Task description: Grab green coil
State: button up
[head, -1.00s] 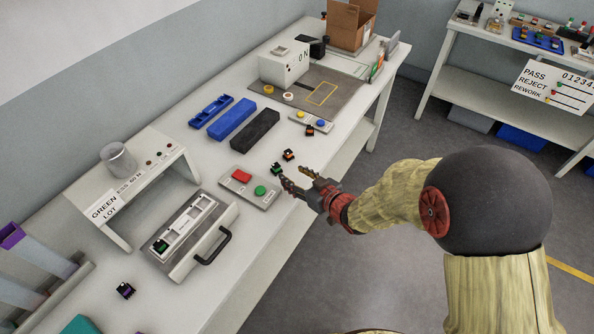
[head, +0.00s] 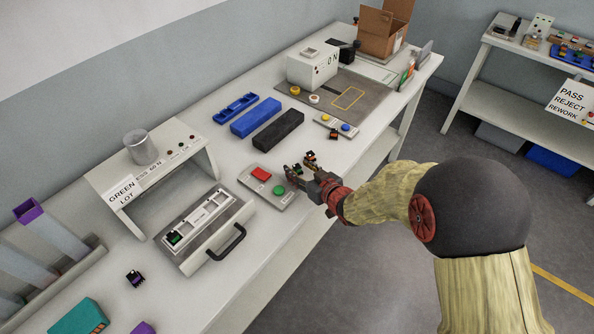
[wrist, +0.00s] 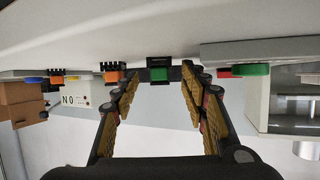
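The green coil, a small black part with a green block, sits on the white workbench (head: 330,170). In the wrist view the green coil (wrist: 159,74) lies between my fingertips, with a gap on each side. In the head view it is partly hidden by my gripper (head: 304,171), which reaches in from the right, low over the bench. My gripper (wrist: 160,85) is open and empty in the wrist view. Close by stands a similar orange coil (head: 310,156); the wrist view shows an orange coil (wrist: 113,75) just outside one finger.
A button plate (head: 268,188) with red and green buttons lies left of my gripper. A handled fixture (head: 205,228) is nearer. Another orange coil (head: 334,134) lies farther back by a second button plate (head: 337,126). Black (head: 278,130) and blue (head: 256,117) bins stand behind.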

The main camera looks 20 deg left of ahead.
jog(key=shift+c, duration=1.2)
jog(key=c, duration=0.8)
jog(key=shift+r, duration=0.1)
jog(key=shift+c, duration=0.2)
